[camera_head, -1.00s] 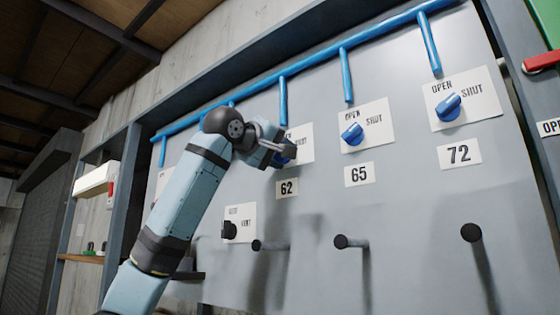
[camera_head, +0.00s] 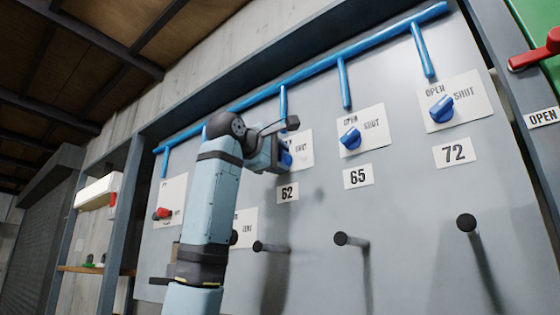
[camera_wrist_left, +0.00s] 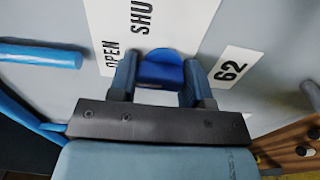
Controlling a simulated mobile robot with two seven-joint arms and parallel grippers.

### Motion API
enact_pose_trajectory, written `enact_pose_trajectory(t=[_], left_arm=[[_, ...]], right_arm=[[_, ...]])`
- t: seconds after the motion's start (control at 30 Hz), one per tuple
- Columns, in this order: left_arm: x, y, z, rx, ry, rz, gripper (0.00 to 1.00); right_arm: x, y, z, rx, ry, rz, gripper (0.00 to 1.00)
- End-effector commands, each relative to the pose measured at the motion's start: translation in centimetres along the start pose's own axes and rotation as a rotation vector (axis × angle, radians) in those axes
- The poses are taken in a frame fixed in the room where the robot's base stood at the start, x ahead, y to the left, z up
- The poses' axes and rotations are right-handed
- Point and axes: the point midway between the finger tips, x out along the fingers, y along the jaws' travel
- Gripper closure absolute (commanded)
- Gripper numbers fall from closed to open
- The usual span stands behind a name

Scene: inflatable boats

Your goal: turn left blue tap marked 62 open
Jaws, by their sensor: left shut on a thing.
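The blue tap (camera_head: 286,158) above the label 62 (camera_head: 287,193) is mostly hidden by my left gripper in the head view. The left gripper (camera_head: 288,146) is at the tap, with one dark finger sticking up to the right. In the left wrist view, the blue tap (camera_wrist_left: 160,70) sits between the two fingers of the left gripper (camera_wrist_left: 160,84), which is shut on it. The white plate behind reads OPEN and SHUT, and the label 62 (camera_wrist_left: 230,70) is to the right. How far the tap is turned is unclear. My right gripper is not in view.
Similar blue taps sit to the right above labels 65 (camera_head: 349,138) and 72 (camera_head: 441,108). Black pegs (camera_head: 342,239) stick out below them. A blue pipe (camera_head: 320,70) runs along the top. A red handle (camera_head: 162,213) is at the left and a red lever (camera_head: 535,53) at the far right.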

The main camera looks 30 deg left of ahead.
Motion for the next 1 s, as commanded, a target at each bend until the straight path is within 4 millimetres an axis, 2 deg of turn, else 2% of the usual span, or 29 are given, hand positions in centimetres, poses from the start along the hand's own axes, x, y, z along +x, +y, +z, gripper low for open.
enact_pose_trajectory(t=[0.47,0.5,0.6,0.87,1.0], left_arm=[[-0.11,0.19,-0.08,-0.018,0.001,0.004,0.79],[-0.11,0.19,-0.08,-0.018,0.001,0.005,0.53],[-0.1,0.17,-0.07,-0.017,0.001,0.004,0.31],[-0.09,0.09,-0.04,-0.016,0.001,0.002,0.31],[-0.94,0.0,0.0,-0.015,0.0,0.003,0.31]], right_arm=[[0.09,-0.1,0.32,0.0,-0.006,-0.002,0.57],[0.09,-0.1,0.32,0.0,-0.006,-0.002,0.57],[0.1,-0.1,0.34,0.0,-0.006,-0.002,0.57],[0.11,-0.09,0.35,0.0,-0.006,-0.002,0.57],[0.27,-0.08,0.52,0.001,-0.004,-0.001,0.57]])
